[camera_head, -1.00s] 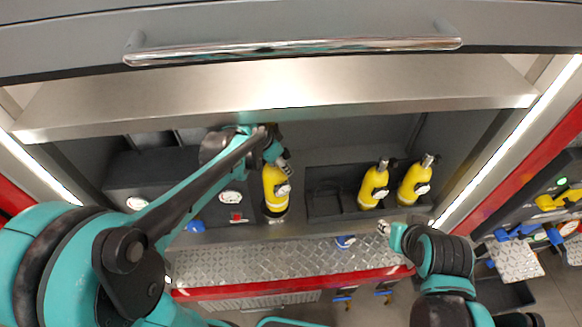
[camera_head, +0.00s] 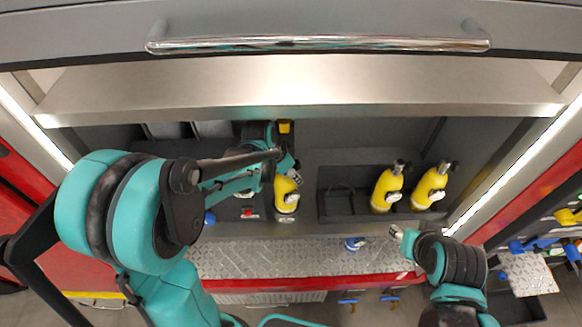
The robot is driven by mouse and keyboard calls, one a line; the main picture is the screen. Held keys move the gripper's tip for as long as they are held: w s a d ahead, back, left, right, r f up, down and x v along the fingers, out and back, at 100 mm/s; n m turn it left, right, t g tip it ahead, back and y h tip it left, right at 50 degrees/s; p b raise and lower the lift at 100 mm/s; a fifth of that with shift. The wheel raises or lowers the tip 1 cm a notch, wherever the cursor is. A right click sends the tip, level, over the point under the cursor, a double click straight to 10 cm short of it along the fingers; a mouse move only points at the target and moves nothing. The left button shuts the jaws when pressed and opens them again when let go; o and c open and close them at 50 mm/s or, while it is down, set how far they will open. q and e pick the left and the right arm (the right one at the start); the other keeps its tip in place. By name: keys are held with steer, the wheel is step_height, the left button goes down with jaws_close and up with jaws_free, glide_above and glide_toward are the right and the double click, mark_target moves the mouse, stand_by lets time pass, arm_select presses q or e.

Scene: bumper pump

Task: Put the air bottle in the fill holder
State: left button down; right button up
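A yellow air bottle (camera_head: 286,194) with a dark valve top stands upright at the right end of the dark panel with gauges and a red switch. Its lower end is at the front ledge; I cannot make out a separate fill holder around it. My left gripper (camera_head: 291,170) is at the bottle's top, partly hidden by my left arm. Whether its fingers are closed on the valve is too small to tell. My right gripper (camera_head: 396,233) is near the front of the metal ledge, away from the bottles; its finger opening is unclear.
A black rack (camera_head: 340,205) to the right has an empty space on its left and two more yellow bottles (camera_head: 387,190) (camera_head: 430,188) on its right. A diamond-plate ledge (camera_head: 300,258) runs in front. A raised door with a chrome handle (camera_head: 320,44) hangs above.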

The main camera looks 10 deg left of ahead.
arm_select(q)
steer(key=shift+s+f, duration=0.1)
steer(key=shift+f, duration=0.15)
steer(key=c, duration=0.8)
jaws_free()
steer(key=shift+a+r, duration=0.1)
steer(key=shift+r, duration=0.35)
steer(key=v, duration=0.5)
steer(key=shift+s+r+p, duration=0.3)
steer(key=shift+r, duration=0.05)
steer(key=shift+s+a+r, duration=0.15)
steer(key=shift+a+r, duration=0.05)
steer(key=shift+r, duration=0.35)
